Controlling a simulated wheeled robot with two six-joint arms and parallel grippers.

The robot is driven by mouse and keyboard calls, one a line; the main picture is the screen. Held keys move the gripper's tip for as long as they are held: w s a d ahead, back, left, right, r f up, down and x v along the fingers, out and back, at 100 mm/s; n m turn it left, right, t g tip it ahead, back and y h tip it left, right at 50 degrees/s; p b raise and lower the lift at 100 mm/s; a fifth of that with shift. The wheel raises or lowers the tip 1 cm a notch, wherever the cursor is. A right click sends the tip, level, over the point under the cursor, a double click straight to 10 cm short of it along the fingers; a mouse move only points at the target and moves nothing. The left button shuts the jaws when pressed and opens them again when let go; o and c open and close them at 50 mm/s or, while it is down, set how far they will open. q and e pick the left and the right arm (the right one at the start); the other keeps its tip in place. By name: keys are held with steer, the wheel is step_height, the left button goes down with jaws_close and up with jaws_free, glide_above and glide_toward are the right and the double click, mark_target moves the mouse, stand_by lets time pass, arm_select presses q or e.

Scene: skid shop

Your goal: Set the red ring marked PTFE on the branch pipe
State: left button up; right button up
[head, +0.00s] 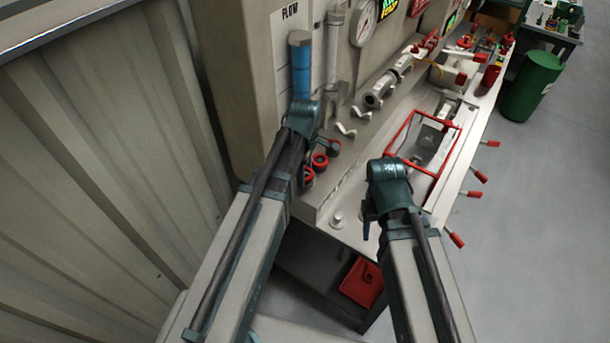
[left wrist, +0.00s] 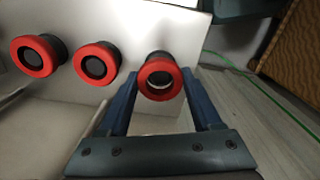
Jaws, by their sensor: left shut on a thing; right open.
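Three red rings, each with a dark collar behind it, show in the left wrist view. My left gripper (left wrist: 160,84) is shut on the rightmost red ring (left wrist: 160,92), which sits between its fingers; its hole shows a pale inside. The middle red ring (left wrist: 96,63) and the left red ring (left wrist: 33,57) stand apart from the fingers. Red rings (head: 320,160) also show beside my left wrist in the head view. No PTFE mark is readable. My right gripper (head: 369,224) is open and empty over the bench's near end. I cannot tell which grey fitting is the branch pipe.
Grey flanged pipe fittings (head: 379,91) lie along the bench beneath a panel with a gauge (head: 364,22). A red-framed tray (head: 408,130) lies beyond my right gripper. Red-handled clamps (head: 480,177) jut from the right edge. A blue tube (head: 301,68) stands on the panel.

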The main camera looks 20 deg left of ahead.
arm_select(q)
steer(key=shift+r+p, duration=2.8)
steer(key=shift+r, duration=0.3)
arm_select(e)
step_height(320, 180, up, 6)
arm_select(q)
steer(key=shift+d+f, duration=0.1)
steer(key=shift+f, duration=0.05)
